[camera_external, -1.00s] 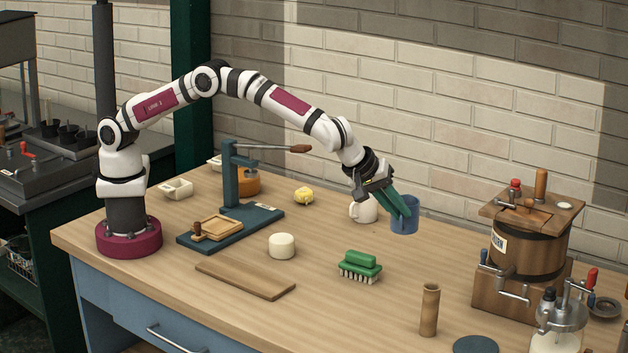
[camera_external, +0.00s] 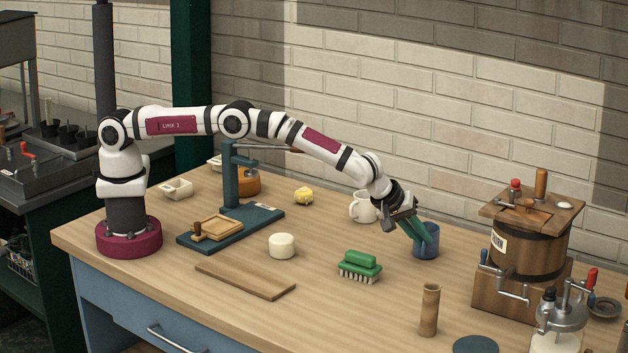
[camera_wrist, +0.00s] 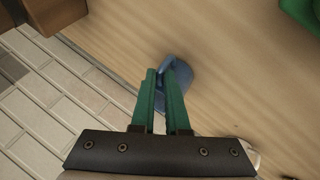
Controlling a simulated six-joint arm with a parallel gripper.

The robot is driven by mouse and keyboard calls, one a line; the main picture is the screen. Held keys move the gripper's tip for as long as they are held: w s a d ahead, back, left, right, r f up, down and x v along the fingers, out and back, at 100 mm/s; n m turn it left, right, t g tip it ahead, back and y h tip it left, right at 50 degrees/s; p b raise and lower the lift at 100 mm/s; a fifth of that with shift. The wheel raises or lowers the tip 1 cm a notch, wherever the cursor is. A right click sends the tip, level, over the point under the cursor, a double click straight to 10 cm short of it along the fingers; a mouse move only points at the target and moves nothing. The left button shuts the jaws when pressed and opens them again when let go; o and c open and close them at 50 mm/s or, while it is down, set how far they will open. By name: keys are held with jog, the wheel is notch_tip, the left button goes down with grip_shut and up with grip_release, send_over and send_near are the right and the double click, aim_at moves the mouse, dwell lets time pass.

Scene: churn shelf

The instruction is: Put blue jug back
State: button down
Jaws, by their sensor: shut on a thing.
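The blue jug (camera_external: 429,246) is upright at the right of the middle of the workbench, and it also shows in the wrist view (camera_wrist: 183,82). My gripper (camera_external: 419,234) is shut on the jug, its green fingers closed at the jug's handle side (camera_wrist: 163,74). I cannot tell whether the jug's base touches the bench or hangs slightly above it. A flat dark blue round mat (camera_external: 475,345) lies at the front edge of the bench. The fingers hide part of the jug.
A white mug (camera_external: 362,208) stands just left of the jug. A green brush (camera_external: 360,266) and a wooden cylinder (camera_external: 429,310) are in front. A wooden churn (camera_external: 528,247) is at the right, with a glass jar (camera_external: 558,326) before it. Bench between jug and churn is clear.

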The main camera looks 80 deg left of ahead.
jog(key=shift+f, duration=0.1)
jog(key=c, duration=0.9)
grip_release()
